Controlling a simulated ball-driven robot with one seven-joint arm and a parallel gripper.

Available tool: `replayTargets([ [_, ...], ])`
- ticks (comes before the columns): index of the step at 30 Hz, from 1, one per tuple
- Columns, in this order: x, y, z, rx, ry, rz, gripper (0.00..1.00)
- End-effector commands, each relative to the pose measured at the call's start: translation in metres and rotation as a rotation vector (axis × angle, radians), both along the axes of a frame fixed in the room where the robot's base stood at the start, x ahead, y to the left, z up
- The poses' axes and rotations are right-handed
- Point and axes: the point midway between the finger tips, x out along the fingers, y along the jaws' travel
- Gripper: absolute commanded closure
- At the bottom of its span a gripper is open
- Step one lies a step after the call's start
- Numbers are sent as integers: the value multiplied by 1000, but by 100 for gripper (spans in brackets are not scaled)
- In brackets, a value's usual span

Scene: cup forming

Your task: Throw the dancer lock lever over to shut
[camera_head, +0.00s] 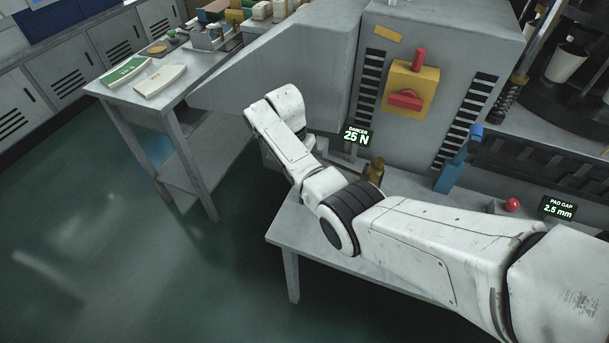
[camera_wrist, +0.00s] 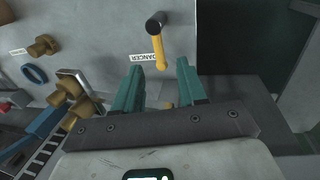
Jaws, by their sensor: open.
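In the wrist view the dancer lock lever (camera_wrist: 159,48) is a yellow bar with a black round end at the top. It stands out from a grey panel beside a white label reading DANCER (camera_wrist: 145,57). My gripper (camera_wrist: 160,66) has two teal fingers, open and apart, pointing at the panel. The lever's lower end shows in the gap between the fingertips; I cannot tell whether it touches either. In the head view my arm hides the lever and the gripper. A DANCER display (camera_head: 357,135) there reads 25 N.
Brass-coloured rollers (camera_wrist: 66,104) and a blue part (camera_wrist: 34,131) lie left of my fingers; a dark opening (camera_wrist: 240,35) is at right. In the head view, a red switch on a yellow plate (camera_head: 410,88), a blue lever (camera_head: 452,172) and a side table (camera_head: 180,90) with booklets surround my arm.

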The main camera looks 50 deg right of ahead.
Motion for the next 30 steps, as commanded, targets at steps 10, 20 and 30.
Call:
replayTargets([
  [10,10,4,49,-1,-1,0,59],
  [20,10,4,54,0,0,0,59],
  [30,10,4,53,0,0,1,59],
])
